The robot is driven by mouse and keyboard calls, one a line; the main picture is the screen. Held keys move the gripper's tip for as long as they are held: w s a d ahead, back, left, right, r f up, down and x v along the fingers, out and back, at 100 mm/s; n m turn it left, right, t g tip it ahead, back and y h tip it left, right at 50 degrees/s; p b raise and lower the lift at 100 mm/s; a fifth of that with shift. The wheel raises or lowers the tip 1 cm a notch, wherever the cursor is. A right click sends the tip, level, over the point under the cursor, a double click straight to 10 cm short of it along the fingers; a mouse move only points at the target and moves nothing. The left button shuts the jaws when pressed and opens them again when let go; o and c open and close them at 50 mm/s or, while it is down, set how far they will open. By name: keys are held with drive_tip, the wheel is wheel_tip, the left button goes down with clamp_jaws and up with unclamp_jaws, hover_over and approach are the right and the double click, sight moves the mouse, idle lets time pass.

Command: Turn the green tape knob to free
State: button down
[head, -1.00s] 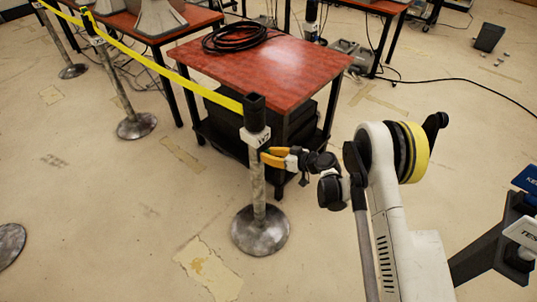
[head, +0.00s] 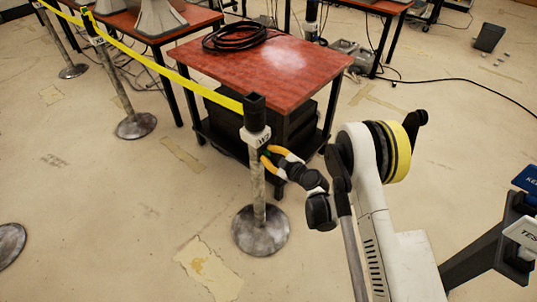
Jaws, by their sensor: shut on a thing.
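The tape post (head: 259,190) stands upright on a round metal base (head: 261,231), with a black head (head: 255,112) and a white label below it. Yellow tape runs from the head to the upper left. My gripper (head: 268,156), with yellow-orange fingers, is at the post's right side just below the label. Its fingers are shut on a small dark-green part there, apparently the knob, which the fingers mostly hide. I cannot read which setting the knob is at.
A red-topped table (head: 265,65) with a coiled black cable (head: 236,37) stands close behind the post. Other tape posts (head: 135,126) stand at left. Dark brackets with signs (head: 522,233) are at the right. Floor in front is clear.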

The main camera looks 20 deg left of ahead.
sight(264, 132)
drive_tip(key=shift+n, duration=0.3)
idle(0.4)
drive_tip(key=c, duration=1.5)
unclamp_jaws()
drive_tip(key=shift+w, duration=0.1)
wheel_tip(264, 132, up, 10)
